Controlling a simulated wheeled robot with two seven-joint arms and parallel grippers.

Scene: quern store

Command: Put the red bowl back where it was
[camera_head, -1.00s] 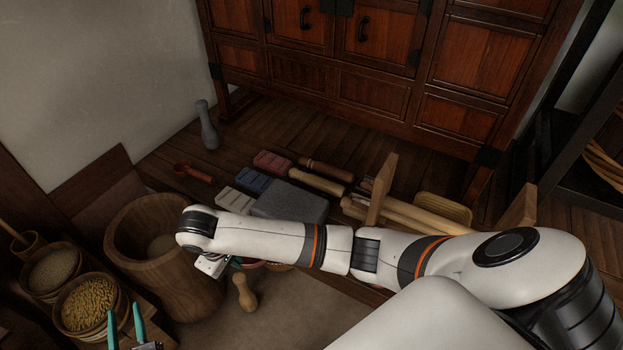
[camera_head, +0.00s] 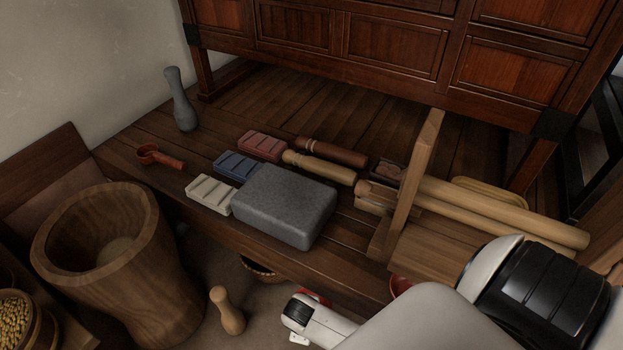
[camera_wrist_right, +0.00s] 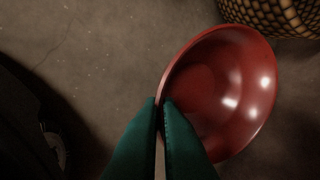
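The red bowl (camera_wrist_right: 222,92) fills the middle right of the right wrist view, its glossy inside facing the camera. My right gripper (camera_wrist_right: 161,104) has its two green fingertips close together on the bowl's left rim, with the rim between them. In the head view the right wrist (camera_head: 318,322) is low in the middle, below the wooden shelf's front edge; its fingers are hidden. A red sliver (camera_head: 312,296) shows just behind that wrist. Another red rounded thing (camera_head: 401,285) shows farther right, partly hidden by my arm. My left gripper is in neither current view.
The wooden shelf (camera_head: 345,265) holds a grey stone block (camera_head: 286,206), three small slabs, rollers and an upright wooden frame (camera_head: 412,190). A wooden mortar (camera_head: 115,265), a pestle (camera_head: 227,310) and a basket (camera_head: 262,271) are below it. The basket (camera_wrist_right: 270,14) is near the bowl.

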